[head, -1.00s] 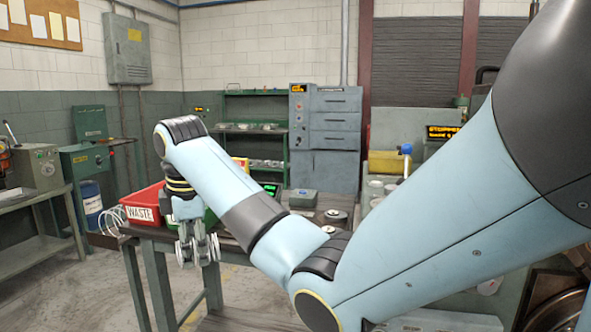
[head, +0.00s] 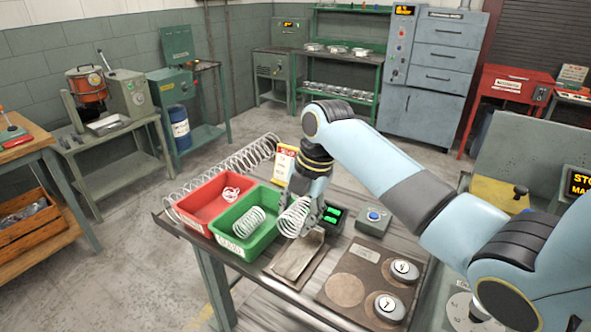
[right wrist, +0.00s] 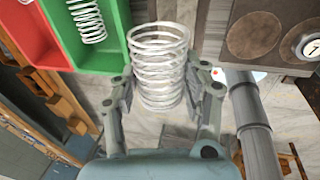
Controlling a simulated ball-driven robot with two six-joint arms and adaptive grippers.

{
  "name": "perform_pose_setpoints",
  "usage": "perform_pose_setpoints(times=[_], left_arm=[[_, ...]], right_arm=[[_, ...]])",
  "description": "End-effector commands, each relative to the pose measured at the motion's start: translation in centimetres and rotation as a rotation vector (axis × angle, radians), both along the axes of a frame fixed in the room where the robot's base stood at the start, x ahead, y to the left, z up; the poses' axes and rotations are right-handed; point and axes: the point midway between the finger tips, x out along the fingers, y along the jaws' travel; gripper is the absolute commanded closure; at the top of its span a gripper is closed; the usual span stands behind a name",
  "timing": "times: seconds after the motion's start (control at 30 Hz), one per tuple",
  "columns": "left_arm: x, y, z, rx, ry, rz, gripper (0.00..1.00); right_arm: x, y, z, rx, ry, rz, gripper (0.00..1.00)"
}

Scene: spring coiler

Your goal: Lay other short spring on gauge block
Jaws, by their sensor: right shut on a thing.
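My right gripper (head: 308,215) is shut on a white coil spring (head: 292,217), holding it above the table beside the green bin. In the right wrist view the spring (right wrist: 160,62) stands between the two fingers (right wrist: 165,88). Another short spring (head: 249,222) lies in the green bin (head: 225,240); it also shows in the right wrist view (right wrist: 88,18). A low brown block with a worn grey top (head: 299,258) lies just in front of the held spring; I cannot tell for certain that it is the gauge block. My left gripper is not in view.
A red bin (head: 196,212) with a small coil stands left of the green one. A long spring (head: 245,158) lies behind the bins. A brown board (head: 347,268) with numbered round weights, a green-lit display (head: 334,215) and a blue-button box (head: 373,221) are to the right.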

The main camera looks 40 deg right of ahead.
Motion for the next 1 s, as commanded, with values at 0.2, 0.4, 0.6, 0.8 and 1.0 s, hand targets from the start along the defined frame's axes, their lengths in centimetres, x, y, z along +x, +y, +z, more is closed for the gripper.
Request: perform_pose_setpoints(times=[0.2, 0.4, 0.6, 0.8, 1.0], left_arm=[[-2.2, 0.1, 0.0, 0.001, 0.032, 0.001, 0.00], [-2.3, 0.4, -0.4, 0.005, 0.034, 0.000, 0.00], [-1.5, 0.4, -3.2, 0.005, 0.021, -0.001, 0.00], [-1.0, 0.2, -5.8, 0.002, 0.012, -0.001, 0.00], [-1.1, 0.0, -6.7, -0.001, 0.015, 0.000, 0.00]], right_arm=[[-0.2, 0.1, -0.5, 0.002, -0.001, 0.017, 0.87], [-0.2, 0.1, -2.2, 0.002, 0.000, 0.016, 0.87], [-0.2, 0.1, -5.0, 0.001, -0.002, 0.015, 0.87], [-0.2, 0.1, -7.5, 0.001, -0.002, 0.015, 0.87], [-0.2, 0.1, -9.1, 0.001, -0.001, 0.015, 0.87]])
